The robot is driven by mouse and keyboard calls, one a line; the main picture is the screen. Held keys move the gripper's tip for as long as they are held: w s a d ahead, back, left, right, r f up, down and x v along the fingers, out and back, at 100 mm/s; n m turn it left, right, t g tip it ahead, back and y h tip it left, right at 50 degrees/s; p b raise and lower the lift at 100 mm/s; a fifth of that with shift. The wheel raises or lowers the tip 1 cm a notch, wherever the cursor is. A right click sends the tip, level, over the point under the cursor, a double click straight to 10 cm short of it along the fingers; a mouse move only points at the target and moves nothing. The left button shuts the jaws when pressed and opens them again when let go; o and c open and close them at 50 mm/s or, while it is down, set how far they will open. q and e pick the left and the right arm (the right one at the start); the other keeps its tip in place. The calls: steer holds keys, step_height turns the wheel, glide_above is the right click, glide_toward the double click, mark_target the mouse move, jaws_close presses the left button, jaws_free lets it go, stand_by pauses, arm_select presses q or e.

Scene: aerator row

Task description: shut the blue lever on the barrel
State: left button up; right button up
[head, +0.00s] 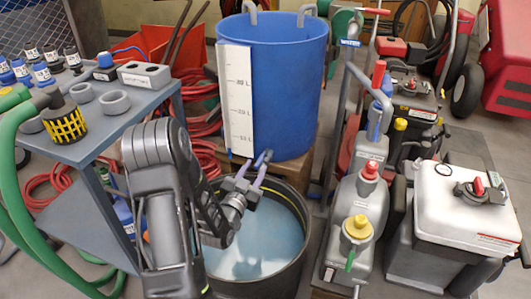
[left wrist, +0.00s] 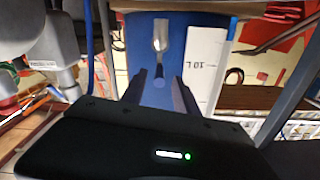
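The blue barrel (head: 283,75) stands upright on a wooden stand with a white litre scale on its side. It also fills the upper middle of the left wrist view (left wrist: 138,45). Its metal tap (left wrist: 160,35) shows there, with the small blue lever (left wrist: 157,77) beside it. In the head view the lever (head: 263,157) is small, low on the barrel and partly behind my fingers. My left gripper (head: 253,168) is open, its fingers apart at the barrel's base. In the left wrist view the fingers (left wrist: 159,80) lie either side of the lever; I cannot tell whether they touch it. My right gripper is out of view.
A black tub (head: 290,262) of water stands below my left gripper. A grey bench (head: 95,140) with bottles and fittings is at the left. Grey containers with coloured caps (head: 358,215) and a white-topped unit (head: 470,210) crowd the right. Red hoses (head: 200,90) lie behind.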

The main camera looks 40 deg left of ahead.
mark_target(267, 149)
arm_select(q)
steer(key=shift+w+p, duration=0.4)
steer(key=shift+p+x, duration=0.9)
steer(key=shift+x, duration=0.15)
steer(key=x, duration=0.3)
steer(key=shift+w+a+f+b, duration=0.15)
steer(key=shift+w+b, duration=0.2)
steer(key=shift+b, duration=0.05)
steer(key=shift+w+a, duration=0.2)
steer(key=shift+w, duration=0.4)
jaws_close()
